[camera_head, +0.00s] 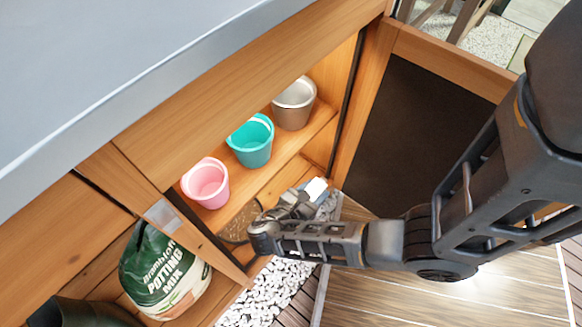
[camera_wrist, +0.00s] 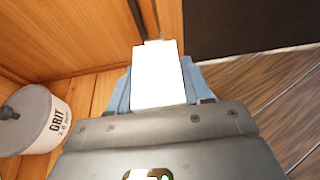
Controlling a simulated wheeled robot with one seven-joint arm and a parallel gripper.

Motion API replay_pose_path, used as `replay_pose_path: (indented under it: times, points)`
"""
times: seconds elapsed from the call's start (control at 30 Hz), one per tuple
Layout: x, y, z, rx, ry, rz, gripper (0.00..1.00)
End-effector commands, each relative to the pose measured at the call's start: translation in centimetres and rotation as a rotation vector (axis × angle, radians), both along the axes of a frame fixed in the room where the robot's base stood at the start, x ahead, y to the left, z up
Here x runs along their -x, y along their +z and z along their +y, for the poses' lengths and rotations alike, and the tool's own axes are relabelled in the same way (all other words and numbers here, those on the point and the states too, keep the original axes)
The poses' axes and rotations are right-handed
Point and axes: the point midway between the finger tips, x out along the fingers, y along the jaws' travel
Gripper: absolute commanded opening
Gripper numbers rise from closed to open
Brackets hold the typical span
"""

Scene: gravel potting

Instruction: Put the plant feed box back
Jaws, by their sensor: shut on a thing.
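The plant feed box shows in the wrist view as a white box (camera_wrist: 158,78) between the blue fingers of my gripper (camera_wrist: 160,88). My gripper is shut on it. In the head view, only a small white part of the box (camera_head: 316,188) shows past my gripper (camera_head: 312,194), at the lower opening of the wooden cabinet (camera_head: 345,110). My wrist hides much of the fingers there. I cannot tell whether the box touches the cabinet floor. Its label is not visible.
Pink (camera_head: 206,184), teal (camera_head: 251,141) and grey (camera_head: 294,104) pots stand on the shelf above. A grit tub (camera_wrist: 38,118) stands left of my gripper. A potting mix bag (camera_head: 162,272) is at lower left. An open dark-panelled door (camera_head: 420,120) is at right.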

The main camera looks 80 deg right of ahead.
Motion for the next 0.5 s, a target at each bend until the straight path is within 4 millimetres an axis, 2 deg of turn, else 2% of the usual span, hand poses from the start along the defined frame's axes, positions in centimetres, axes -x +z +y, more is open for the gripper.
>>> replay_pose_path:
  times: [0.3,0.5]
  points:
    - [-5.3,-0.5,-5.9,0.001,-0.003,-0.004,0.12]
    - [-7.8,-0.3,-8.7,0.001,-0.002,-0.002,0.12]
